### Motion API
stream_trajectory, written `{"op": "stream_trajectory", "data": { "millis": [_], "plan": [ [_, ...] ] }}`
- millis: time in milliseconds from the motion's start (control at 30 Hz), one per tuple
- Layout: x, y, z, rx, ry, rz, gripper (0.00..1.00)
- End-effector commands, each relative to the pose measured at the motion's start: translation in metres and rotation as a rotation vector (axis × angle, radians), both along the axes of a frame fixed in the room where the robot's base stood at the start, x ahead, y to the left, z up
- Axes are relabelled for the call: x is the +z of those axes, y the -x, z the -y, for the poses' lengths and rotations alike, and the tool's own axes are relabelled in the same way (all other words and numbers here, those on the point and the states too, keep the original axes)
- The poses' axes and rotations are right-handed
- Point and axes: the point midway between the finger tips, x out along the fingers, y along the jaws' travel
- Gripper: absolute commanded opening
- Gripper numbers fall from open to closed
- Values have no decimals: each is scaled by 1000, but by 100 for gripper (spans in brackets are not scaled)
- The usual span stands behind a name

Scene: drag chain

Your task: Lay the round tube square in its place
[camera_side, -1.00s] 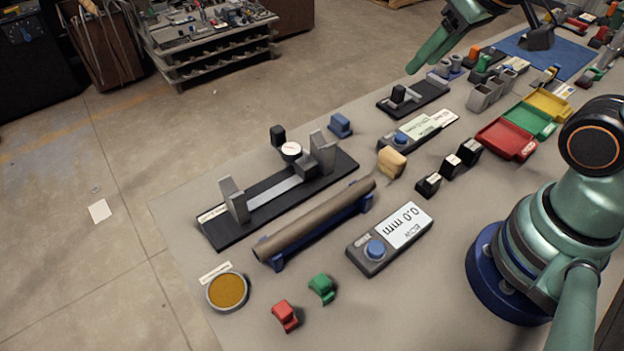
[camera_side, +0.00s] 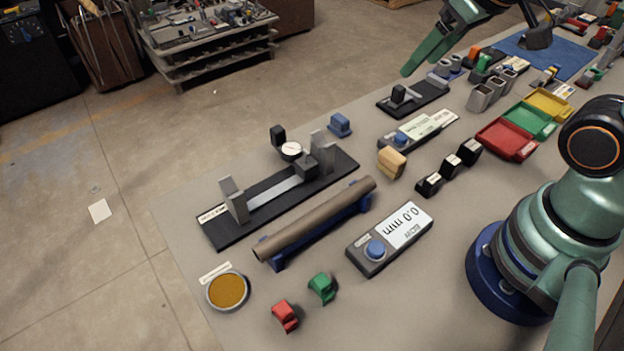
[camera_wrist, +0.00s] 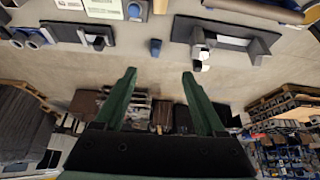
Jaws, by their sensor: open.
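The round tube (camera_side: 315,219) is brown and lies lengthwise on a blue cradle (camera_side: 352,212) in the side view. Behind it and parallel stands a black-based fixture (camera_side: 222,238) with grey uprights and a dial gauge (camera_side: 291,150). No tube lies in the fixture. In the wrist view, the fixture (camera_wrist: 225,40) is at upper right, and part of the brown tube (camera_wrist: 255,9) shows at the top edge. My gripper (camera_wrist: 159,74) is open and empty, its green fingers apart. In the side view it is high at the top, away from the tube and only partly in view.
A readout box (camera_side: 390,240) showing 0.0 mm lies in front of the tube. A beige block (camera_side: 392,162) and a blue block (camera_side: 340,125) are near its far end. Red (camera_side: 285,316) and green (camera_side: 321,288) clips and a round amber dish (camera_side: 227,291) lie near its close end.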

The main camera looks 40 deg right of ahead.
Motion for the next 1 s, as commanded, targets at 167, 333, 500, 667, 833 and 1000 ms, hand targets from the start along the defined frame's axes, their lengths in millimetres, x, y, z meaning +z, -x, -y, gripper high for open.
{"op": "stream_trajectory", "data": {
  "millis": [167,333,500,667,833,1000],
  "plan": [
    [-9,-11,-32,240,69,-82,72],
    [-26,-21,-84,624,173,-190,72],
    [-51,-22,-139,1012,269,-282,72],
    [-75,-15,-180,1310,335,-344,72],
    [-89,-8,-202,1480,370,-376,72],
    [-104,-6,-206,1516,377,-384,72]
  ]
}}
